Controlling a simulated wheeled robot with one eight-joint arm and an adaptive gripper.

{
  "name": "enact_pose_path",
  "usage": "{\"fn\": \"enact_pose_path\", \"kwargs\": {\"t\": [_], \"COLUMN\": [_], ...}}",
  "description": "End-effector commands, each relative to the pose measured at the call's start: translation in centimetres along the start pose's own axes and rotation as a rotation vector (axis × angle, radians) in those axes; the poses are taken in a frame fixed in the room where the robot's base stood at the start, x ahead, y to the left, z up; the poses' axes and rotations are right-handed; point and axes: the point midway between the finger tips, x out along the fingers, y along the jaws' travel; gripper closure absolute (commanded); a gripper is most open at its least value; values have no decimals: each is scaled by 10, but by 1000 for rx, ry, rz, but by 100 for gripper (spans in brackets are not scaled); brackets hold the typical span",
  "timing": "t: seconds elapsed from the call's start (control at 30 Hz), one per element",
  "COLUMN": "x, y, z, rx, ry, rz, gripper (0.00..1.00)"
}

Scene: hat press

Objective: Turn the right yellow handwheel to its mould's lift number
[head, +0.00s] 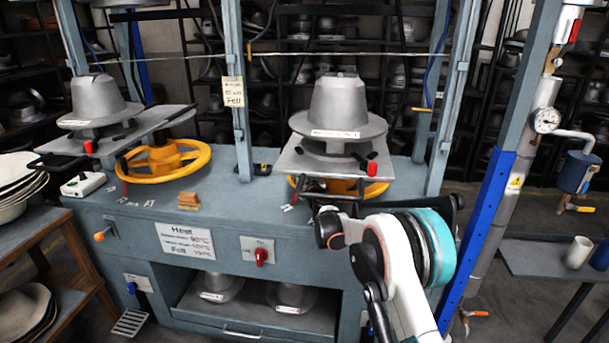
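The right yellow handwheel (374,189) sits on the press bench under the right mould's plate. The plate hides most of it, and only parts of its rim show at the left and right. The right grey hat mould (338,100) stands above it, with a white label (335,133) on its brim whose writing is too small to read. My gripper (312,192) is at the front of the right handwheel, partly hidden by my own wrist. I cannot tell whether it touches the rim or how its fingers stand.
The left yellow handwheel (195,157) lies under the left mould (98,97). A red-knobbed lever (371,168) sticks out beside the right plate. A blue upright (483,225) stands right of my arm. A red switch (261,256) and temperature sign (187,244) are on the bench front.

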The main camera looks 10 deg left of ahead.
Motion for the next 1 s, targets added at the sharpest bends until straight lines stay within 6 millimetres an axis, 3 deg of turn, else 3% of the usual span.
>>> {"fn": "enact_pose_path", "kwargs": {"t": [0.03, 0.53, 0.57, 0.63, 1.0], "x": [2, 5, 5, 5, 3], "y": [7, 9, 9, 9, 3], "z": [0, 0, 0, 0, 1], "rx": [3, 4, 4, 4, 2], "ry": [0, 0, 0, 0, 0], "rz": [10, 11, 11, 11, 3], "gripper": [100, 100, 77, 61, 60]}}
